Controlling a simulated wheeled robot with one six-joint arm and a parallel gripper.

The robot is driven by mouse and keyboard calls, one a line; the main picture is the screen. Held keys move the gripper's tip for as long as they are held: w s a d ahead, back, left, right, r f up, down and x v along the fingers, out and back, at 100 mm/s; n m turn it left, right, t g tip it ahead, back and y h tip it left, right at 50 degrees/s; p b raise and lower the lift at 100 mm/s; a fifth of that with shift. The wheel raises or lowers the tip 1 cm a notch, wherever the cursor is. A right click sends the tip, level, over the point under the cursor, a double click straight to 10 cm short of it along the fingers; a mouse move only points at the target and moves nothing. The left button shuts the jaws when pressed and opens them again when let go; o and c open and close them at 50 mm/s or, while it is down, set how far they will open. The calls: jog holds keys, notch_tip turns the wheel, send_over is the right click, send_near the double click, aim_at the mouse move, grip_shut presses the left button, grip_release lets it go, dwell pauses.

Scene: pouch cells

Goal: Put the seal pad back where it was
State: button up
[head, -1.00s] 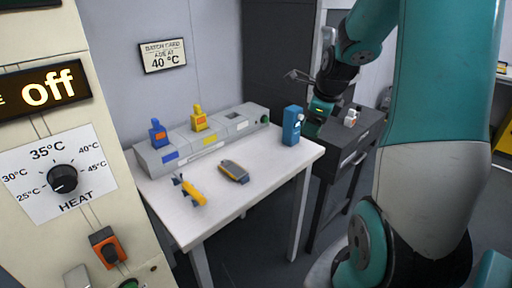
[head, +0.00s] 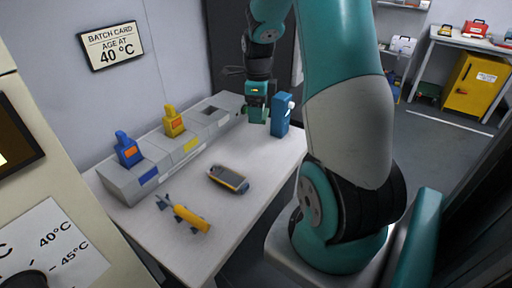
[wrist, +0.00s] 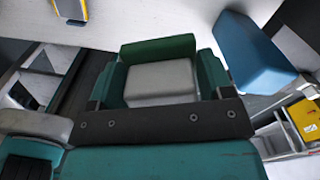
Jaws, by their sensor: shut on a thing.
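My gripper (head: 257,116) hangs over the far end of the white table, between the grey rack and a blue dispenser-like block (head: 281,117). In the wrist view my gripper (wrist: 160,72) is shut on a block with a dark green edge and a light grey face (wrist: 160,84). It may be the seal pad, but I cannot be sure. The grey rack (head: 188,150) holds a blue bottle-shaped piece (head: 129,150) and a yellow one (head: 174,121). A dark, empty-looking recess (head: 211,110) is in its far section. My gripper hides the rack's far end.
A grey and yellow handheld device (head: 229,179) and a yellow tool (head: 186,214) lie on the white table (head: 235,215). The blue block stands close to my gripper's right. A batch card sign (head: 111,45) hangs on the wall. The table's middle right is clear.

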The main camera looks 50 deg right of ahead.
aim_at(258, 155)
notch_tip(258, 155, down, 14)
jog(key=shift+f, duration=0.1)
jog(key=o, duration=0.8)
